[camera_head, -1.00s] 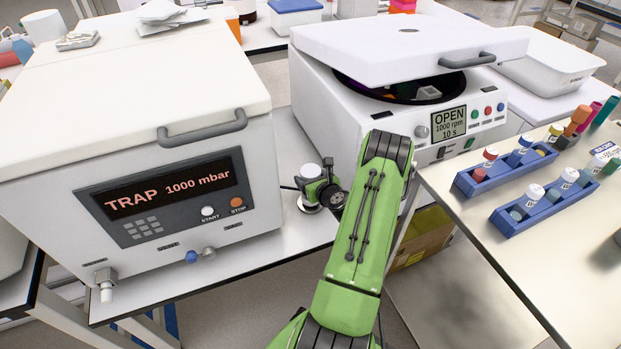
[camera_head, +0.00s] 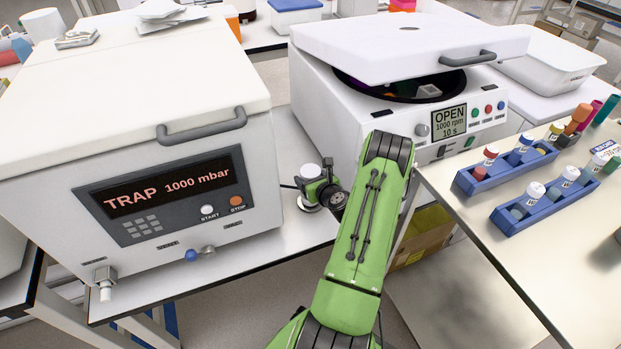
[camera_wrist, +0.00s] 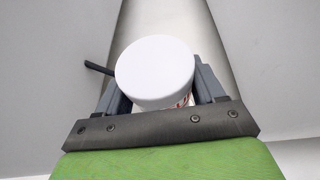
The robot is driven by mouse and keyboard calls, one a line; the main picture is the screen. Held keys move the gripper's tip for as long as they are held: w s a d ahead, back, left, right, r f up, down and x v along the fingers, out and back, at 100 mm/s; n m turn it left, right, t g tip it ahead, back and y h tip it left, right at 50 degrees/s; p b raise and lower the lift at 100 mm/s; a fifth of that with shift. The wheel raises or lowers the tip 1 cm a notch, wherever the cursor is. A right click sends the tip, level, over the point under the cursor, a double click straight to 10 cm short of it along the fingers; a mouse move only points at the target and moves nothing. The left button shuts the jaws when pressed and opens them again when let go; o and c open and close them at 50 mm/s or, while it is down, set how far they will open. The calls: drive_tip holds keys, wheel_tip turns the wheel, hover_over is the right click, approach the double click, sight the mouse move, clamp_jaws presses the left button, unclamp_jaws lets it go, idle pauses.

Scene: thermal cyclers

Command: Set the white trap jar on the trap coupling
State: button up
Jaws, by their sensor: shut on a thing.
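The white trap jar (camera_head: 311,171) is between my gripper's fingers, with its round white top showing, beside the right side of the TRAP machine (camera_head: 163,193). My gripper (camera_head: 311,187) is shut on it. In the wrist view the jar's white top (camera_wrist: 155,72) sits between the two grey fingers of my gripper (camera_wrist: 157,95), with a little red marking below the top. A pale round part (camera_head: 309,206) shows just under my gripper, at the bench. I cannot tell whether it is the trap coupling or the jar's lower end, nor whether the jar touches it.
The machine's display reads TRAP 1000 mbar. A centrifuge (camera_head: 404,58) with its lid raised and display reading OPEN stands behind and right of my gripper. Blue racks (camera_head: 545,205) with several capped tubes stand on the right table. The bench front near the jar is clear.

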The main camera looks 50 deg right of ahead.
drive_tip(key=shift+f, duration=0.2)
drive_tip(key=o, duration=0.9)
drive_tip(key=shift+c, duration=0.2)
drive_tip(key=b+v, duration=0.1)
drive_tip(key=v, duration=1)
drive_tip(key=shift+b, duration=0.3)
drive_tip(key=shift+f, duration=0.15)
